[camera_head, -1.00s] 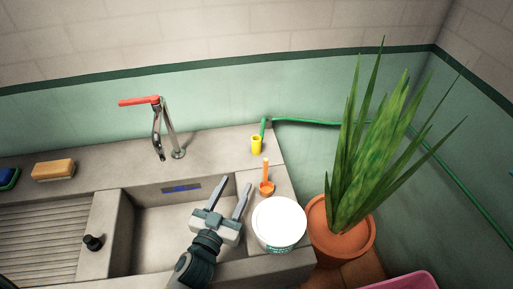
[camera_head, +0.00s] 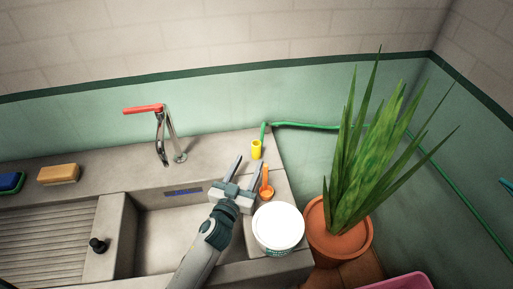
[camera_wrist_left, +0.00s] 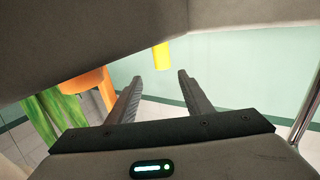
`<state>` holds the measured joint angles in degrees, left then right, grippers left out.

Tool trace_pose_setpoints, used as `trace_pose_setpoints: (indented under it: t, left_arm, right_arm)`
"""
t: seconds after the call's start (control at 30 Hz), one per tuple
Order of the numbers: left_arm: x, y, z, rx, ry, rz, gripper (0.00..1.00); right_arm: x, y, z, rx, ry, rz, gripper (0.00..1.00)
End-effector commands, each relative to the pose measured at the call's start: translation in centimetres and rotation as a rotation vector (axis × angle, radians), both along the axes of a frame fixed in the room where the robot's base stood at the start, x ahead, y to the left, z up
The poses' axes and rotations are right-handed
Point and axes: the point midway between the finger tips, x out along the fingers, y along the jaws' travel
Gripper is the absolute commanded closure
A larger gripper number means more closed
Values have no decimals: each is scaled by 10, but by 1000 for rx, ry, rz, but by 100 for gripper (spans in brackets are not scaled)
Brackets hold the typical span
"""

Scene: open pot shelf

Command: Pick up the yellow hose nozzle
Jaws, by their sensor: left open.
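The yellow hose nozzle (camera_head: 256,149) stands upright on the sink's back right ledge, at the end of a green hose (camera_head: 300,124). In the left wrist view the yellow nozzle (camera_wrist_left: 161,56) shows ahead, just beyond the gap between the fingertips. My left gripper (camera_head: 247,162) is open and empty, its fingers pointing towards the nozzle from the front, a short way apart from it. The open fingers also show in the left wrist view (camera_wrist_left: 161,84). My right gripper is in neither view.
A potted plant (camera_head: 340,240) is at right. The tap (camera_head: 168,140) rises at left; the basin is empty.

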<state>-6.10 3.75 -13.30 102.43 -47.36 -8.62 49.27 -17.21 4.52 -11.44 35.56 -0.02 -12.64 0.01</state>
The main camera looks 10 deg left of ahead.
Motion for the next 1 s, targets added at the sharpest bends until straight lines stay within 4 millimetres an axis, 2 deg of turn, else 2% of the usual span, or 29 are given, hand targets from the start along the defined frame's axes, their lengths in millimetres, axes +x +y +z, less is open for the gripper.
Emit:
trace_pose_setpoints:
  t: [0.13, 0.63, 0.9, 1.0]
  left_arm:
    - [14, -2, 1, 0, 0, 0, 54]
    - [21, -2, 1, 0, 0, 1, 54]
    - [50, 0, 5, 2, 1, 1, 54]
    - [61, -2, 3, -1, -1, 1, 54]
  right_arm:
    - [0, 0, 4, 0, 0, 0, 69]
    - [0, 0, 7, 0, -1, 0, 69]
    - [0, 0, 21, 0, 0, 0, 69]
    - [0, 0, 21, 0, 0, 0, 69]
